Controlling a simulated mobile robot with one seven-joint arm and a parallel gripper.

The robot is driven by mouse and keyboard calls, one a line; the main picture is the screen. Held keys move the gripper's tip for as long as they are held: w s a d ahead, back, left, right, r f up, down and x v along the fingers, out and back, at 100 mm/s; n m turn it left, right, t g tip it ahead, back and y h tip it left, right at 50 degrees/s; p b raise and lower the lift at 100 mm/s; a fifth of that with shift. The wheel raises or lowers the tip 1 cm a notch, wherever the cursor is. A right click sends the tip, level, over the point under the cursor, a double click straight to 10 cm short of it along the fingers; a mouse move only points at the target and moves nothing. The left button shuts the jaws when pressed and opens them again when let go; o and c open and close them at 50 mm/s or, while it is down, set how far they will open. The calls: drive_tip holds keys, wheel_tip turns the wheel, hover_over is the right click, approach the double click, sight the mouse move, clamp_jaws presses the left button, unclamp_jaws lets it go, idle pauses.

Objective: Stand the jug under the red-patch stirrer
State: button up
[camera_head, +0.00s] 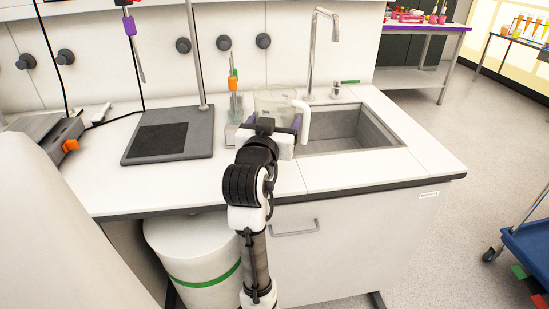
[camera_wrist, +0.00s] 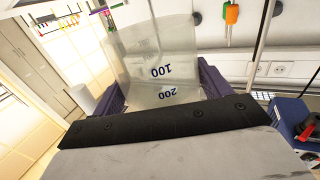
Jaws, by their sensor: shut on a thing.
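The jug (camera_head: 274,98) is clear plastic and stands between the fingers of my gripper (camera_head: 274,118), left of the sink. A white curved piece at its right looks like its handle. In the wrist view the jug (camera_wrist: 158,55) shows the marks 100 and 200, with purple fingers of my gripper (camera_wrist: 163,88) on both sides. My gripper is shut on it; I cannot tell whether its bottom touches the counter. A hanging stirrer (camera_head: 137,62) with a purple part is at upper left, near a grey stand base (camera_head: 199,126) with a black pad (camera_head: 159,139). I cannot make out a clear red patch.
A clear holder (camera_head: 235,106) with orange- and green-handled tools stands just left of the jug. The tall stand rod (camera_head: 196,55) rises from the base's back. The sink (camera_head: 350,130) and tap (camera_head: 312,50) are at right. A grey device (camera_head: 62,140) with an orange knob is at left.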

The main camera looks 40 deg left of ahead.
wheel_tip(320, 180, down, 10)
drive_tip(key=shift+r, duration=0.2)
idle(0.3)
drive_tip(key=shift+f, duration=0.15)
drive_tip(key=o, duration=1.4)
drive_tip(key=shift+c, duration=0.2)
